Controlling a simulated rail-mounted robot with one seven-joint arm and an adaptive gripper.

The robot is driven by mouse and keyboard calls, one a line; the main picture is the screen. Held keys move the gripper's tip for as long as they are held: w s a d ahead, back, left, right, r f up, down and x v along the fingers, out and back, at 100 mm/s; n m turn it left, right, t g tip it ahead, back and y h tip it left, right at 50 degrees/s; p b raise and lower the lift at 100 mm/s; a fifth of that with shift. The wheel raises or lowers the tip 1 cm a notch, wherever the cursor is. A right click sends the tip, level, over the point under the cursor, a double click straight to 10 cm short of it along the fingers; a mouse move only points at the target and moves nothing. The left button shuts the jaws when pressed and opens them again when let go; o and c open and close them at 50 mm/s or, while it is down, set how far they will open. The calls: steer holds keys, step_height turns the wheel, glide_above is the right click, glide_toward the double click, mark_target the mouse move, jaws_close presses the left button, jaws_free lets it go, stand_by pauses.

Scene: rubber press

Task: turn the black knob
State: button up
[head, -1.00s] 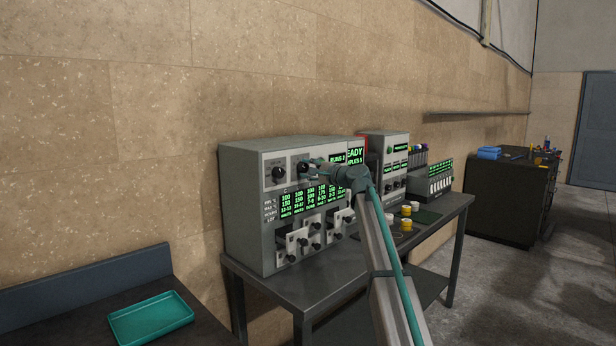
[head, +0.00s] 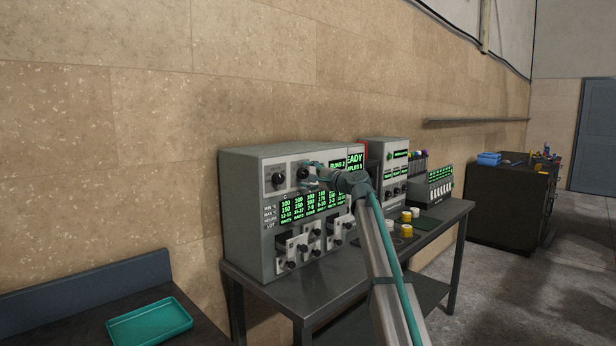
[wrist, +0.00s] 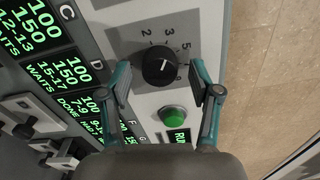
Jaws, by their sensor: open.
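The black knob (wrist: 159,67) is round and sits on a dark numbered dial plate in the wrist view, with a small white pointer mark. In the head view the knob (head: 303,173) is on the upper front of the grey machine (head: 245,195). My gripper (wrist: 160,72) is open and empty in the wrist view, with one teal finger on each side of the knob and visible gaps to it. In the head view my gripper (head: 314,173) is at the knob; depth to the panel is hard to tell.
A green button (wrist: 174,118) is below the knob in the wrist view. A second black knob (head: 277,180) is to the left. Green displays and several small levers are lower on the panel. A teal tray (head: 150,323) lies on the left bench.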

steer(key=v, duration=1.2)
